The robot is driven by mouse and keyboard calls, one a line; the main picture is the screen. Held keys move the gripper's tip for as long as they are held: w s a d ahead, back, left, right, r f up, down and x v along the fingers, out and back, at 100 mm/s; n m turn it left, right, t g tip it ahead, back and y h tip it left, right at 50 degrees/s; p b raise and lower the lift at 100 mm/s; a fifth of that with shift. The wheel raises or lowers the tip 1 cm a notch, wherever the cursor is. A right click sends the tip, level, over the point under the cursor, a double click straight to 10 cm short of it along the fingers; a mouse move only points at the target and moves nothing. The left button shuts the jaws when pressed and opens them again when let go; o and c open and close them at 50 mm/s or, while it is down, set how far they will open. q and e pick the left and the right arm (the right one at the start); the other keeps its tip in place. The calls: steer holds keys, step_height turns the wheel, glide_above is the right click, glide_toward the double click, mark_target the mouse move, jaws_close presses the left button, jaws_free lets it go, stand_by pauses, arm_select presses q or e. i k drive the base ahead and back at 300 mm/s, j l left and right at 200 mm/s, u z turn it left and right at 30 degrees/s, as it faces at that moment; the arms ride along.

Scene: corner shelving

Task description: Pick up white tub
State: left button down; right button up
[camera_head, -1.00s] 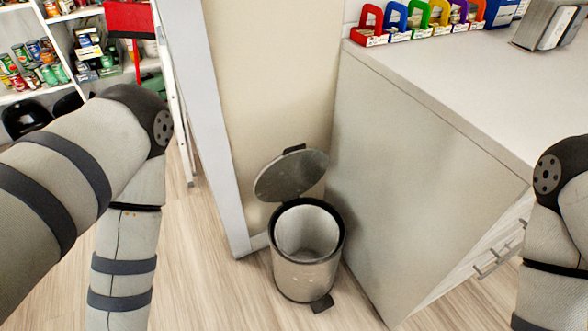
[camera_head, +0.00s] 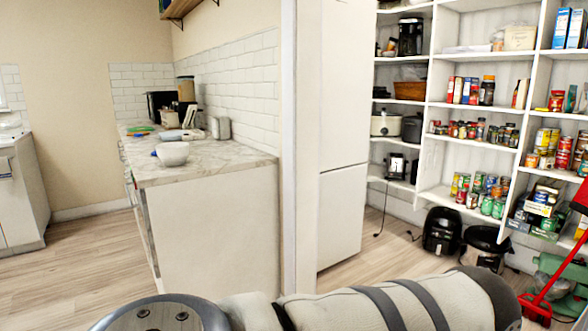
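I cannot pick out a white tub for certain. A white rounded bowl-like vessel (camera_head: 172,153) stands upright on the marble-patterned counter (camera_head: 225,163) at the left. A small white container (camera_head: 220,128) stands farther back on the same counter, near the tiled wall. One of my arms crosses the bottom of the view, well short of the counter. Neither gripper is in view, so I cannot see whether they hold anything.
White corner shelving (camera_head: 430,150) with jars, cans and boxes fills the right side. A tall white cabinet (camera_head: 344,180) stands between it and the counter. Black appliances (camera_head: 442,231) and a red-handled tool (camera_head: 545,300) stand on the floor. Wooden floor is clear at the left.

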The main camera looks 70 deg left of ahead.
mark_target(171, 153)
steer(key=u, duration=3.05)
steer(key=z, duration=3.5)
steer(key=u, duration=3.5)
steer(key=i+j+z, duration=0.1)
steer(key=i+j, duration=0.05)
steer(key=i, duration=0.1)
